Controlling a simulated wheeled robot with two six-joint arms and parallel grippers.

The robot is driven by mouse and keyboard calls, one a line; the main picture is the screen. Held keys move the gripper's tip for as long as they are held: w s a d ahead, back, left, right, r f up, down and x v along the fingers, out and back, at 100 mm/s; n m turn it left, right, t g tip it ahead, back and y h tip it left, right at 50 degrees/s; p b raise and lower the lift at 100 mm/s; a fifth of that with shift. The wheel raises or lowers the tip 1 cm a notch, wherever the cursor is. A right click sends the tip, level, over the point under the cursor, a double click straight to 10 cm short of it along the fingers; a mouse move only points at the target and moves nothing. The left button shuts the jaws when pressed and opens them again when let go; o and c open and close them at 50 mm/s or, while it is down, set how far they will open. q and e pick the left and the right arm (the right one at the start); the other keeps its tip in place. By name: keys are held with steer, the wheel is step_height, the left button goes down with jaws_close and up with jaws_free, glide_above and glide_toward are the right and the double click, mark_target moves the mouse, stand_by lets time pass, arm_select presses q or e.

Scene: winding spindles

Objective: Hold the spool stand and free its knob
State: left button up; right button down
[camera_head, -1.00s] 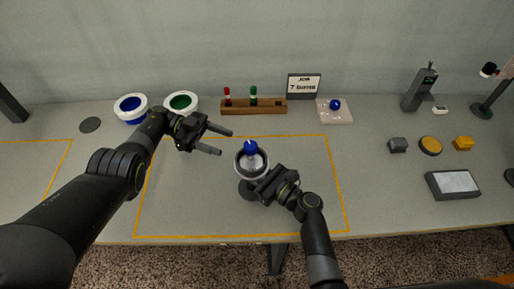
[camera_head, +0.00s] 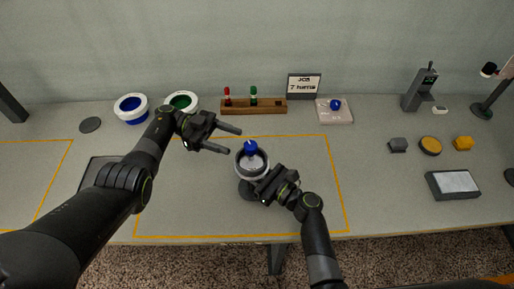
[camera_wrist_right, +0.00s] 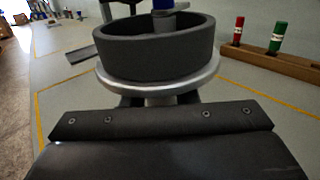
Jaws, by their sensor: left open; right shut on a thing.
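The spool stand (camera_head: 253,164) stands inside the orange outline, with a dark ring and a pale rim; its cup also shows large in the right wrist view (camera_wrist_right: 158,52). Its blue knob (camera_head: 250,148) sits on top at the centre, and only its lower part shows in the wrist view (camera_wrist_right: 163,4). My right gripper (camera_head: 262,188) is shut on the stand from the front right, below the rim; its fingertips are mostly hidden. My left gripper (camera_head: 231,139) is open and empty, its fingers pointing right, to the upper left of the knob and apart from it.
A blue spool (camera_head: 131,109) and a green spool (camera_head: 181,103) stand at the back left. A wooden rack (camera_head: 253,107) with red and green pegs is behind the stand. A clear tray (camera_head: 334,112) holds a blue ball-like piece. The outlined area right of the stand is clear.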

mark_target(251, 148)
arm_select(q)
steer(key=x, duration=0.9)
steer(key=c, duration=1)
